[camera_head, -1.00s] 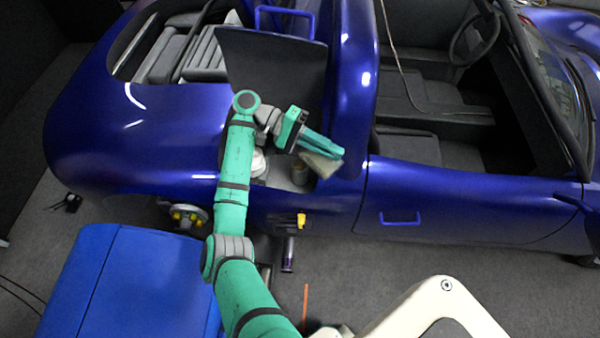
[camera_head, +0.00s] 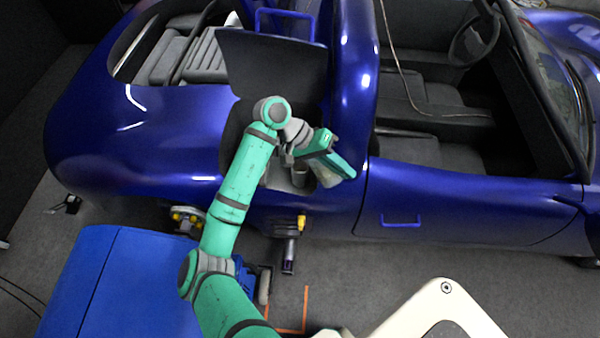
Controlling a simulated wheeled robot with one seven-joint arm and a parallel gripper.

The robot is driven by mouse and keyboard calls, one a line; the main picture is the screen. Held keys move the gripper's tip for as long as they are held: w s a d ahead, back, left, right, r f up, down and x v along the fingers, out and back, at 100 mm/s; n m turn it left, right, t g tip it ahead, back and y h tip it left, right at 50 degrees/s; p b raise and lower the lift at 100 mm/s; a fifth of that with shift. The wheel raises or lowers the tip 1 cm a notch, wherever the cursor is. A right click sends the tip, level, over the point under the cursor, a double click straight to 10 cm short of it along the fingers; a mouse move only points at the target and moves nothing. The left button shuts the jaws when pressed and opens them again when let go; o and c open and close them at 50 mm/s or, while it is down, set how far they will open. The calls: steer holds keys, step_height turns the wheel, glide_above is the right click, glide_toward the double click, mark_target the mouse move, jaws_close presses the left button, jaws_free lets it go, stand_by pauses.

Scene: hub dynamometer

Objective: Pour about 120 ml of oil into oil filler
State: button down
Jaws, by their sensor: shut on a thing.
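My gripper (camera_head: 342,168) is over the open side bay (camera_head: 235,135) of the blue car, near the bay's right edge. Its green fingers point down and to the right. They are shut on a pale grey object (camera_head: 326,178), mostly hidden under them; I cannot tell its full shape or whether it holds oil. A small grey cylindrical part (camera_head: 299,176) stands in the bay, to the left of and below the gripper. I cannot tell whether this part is the oil filler. No stream of oil is visible.
The raised dark lid (camera_head: 270,62) stands behind my wrist. The car's blue body (camera_head: 340,90) rises right of the bay. A blue cart (camera_head: 120,280) is at lower left. A yellow-topped part (camera_head: 300,222) sticks out below the bay.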

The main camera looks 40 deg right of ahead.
stand_by(0.7)
steer(key=s+f+m+t+y+b, duration=0.1)
steer(key=s+f+t+b, duration=0.3)
steer(key=f+t, duration=0.4)
steer(key=shift+s+d+m+t+y, duration=0.2)
steer(key=shift+d+m+t+y, duration=0.2)
steer(key=shift+m+t, duration=0.15)
stand_by(0.4)
